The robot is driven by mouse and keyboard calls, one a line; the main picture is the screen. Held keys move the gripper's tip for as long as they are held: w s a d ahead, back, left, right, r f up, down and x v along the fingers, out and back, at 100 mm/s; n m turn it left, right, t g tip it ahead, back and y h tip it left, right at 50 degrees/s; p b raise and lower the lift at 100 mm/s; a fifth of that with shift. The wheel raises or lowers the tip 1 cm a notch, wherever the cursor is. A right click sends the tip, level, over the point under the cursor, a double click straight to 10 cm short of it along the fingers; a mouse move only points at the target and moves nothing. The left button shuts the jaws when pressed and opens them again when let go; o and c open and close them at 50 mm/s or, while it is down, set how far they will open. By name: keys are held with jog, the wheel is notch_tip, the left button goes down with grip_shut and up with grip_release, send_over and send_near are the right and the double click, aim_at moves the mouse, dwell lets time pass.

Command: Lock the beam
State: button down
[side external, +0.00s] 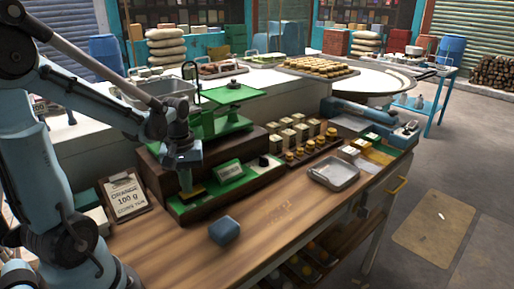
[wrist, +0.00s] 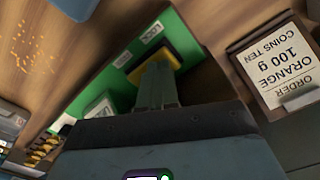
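The green balance scale (side external: 232,95) stands on a dark wooden base, with a green front panel (side external: 222,182). In the wrist view the green panel (wrist: 180,35) carries small white labels; one (wrist: 151,31) appears to read LOCK. Beside the labels is a dark slot or lever piece with a yellow edge (wrist: 172,52); a bit of yellow also shows in the side view (side external: 197,192). My gripper (side external: 186,188) points down at the panel's left end. Its fingers (wrist: 158,72) look shut together, tips over the yellow-edged piece. Whether they touch it is unclear.
An order board (side external: 125,193) reading ORANGE 100 g stands at the left. A blue block (side external: 224,230) lies on the bare wooden bench front (side external: 270,215).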

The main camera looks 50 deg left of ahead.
jog(key=shift+r, duration=3.5)
jog(key=w+d+m+t, duration=0.2)
jog(key=d+m+t, duration=0.5)
jog(key=d+m, duration=0.5)
jog(key=shift+w+d+r, duration=0.15)
jog(key=shift+d, duration=1.1)
